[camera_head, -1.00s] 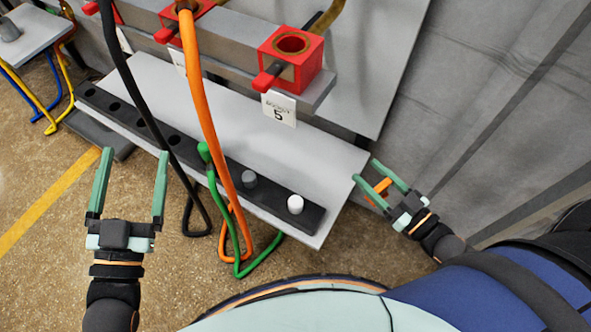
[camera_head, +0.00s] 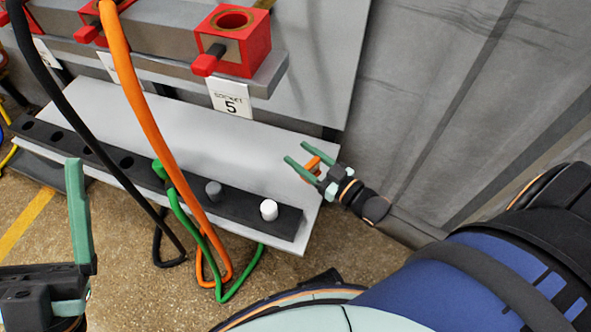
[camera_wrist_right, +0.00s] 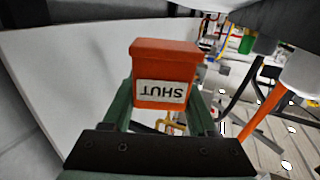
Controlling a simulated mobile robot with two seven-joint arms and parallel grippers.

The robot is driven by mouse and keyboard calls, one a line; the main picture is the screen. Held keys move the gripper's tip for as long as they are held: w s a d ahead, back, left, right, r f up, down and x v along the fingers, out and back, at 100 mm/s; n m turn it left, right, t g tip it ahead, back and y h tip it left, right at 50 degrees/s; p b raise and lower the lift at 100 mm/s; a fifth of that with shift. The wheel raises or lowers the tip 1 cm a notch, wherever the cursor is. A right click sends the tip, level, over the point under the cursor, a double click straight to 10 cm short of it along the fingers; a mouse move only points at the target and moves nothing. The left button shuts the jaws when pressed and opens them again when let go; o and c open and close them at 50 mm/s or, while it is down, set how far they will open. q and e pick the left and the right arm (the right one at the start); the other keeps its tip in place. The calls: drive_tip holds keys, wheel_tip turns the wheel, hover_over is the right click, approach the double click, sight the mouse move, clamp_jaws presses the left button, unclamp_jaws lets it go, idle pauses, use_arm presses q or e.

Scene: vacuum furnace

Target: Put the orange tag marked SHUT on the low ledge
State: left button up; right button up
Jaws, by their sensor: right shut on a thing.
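The orange tag (camera_head: 312,163) is between the fingers of my right gripper (camera_head: 297,153), which is shut on it. In the right wrist view the tag (camera_wrist_right: 165,62) is a block-like orange piece with a white label reading SHUT, upside down there. The light grey low ledge (camera_head: 190,125) runs below the red sockets. My right gripper shows over the ledge's right end; its height above the surface is hard to tell. My left gripper (camera_head: 78,205) is at the lower left, partly cut off. One finger shows, with empty space beside it, and it looks open.
A black strip (camera_head: 245,210) with holes lies along the ledge's front, holding a white peg (camera_head: 268,210) and a grey peg (camera_head: 214,192). Black, orange and green hoses hang before the ledge. A red socket (camera_head: 235,42) is above. The ledge's right surface looks clear.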

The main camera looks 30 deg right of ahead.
drive_tip(key=shift+w+a+f+b, duration=0.2)
drive_tip(key=shift+w+f, duration=0.15)
drive_tip(key=shift+f, duration=0.15)
drive_tip(key=shift+w+a+f+b, duration=0.1)
drive_tip(key=shift+w+f+b, duration=0.05)
drive_tip(key=shift+w+f, duration=0.25)
drive_tip(key=f+b, duration=0.2)
drive_tip(key=f, duration=0.1)
drive_tip(key=shift+w+a+f, duration=0.15)
drive_tip(key=shift+w+f, duration=0.05)
drive_tip(key=shift+f, duration=0.1)
drive_tip(key=shift+f+b, duration=0.15)
drive_tip(key=shift+b, duration=0.15)
use_arm(q)
drive_tip(key=shift+n, duration=0.3)
drive_tip(key=f, duration=0.4)
drive_tip(key=shift+w+d, duration=0.15)
drive_tip(key=shift+d, duration=0.05)
use_arm(e)
drive_tip(key=o, duration=1.3)
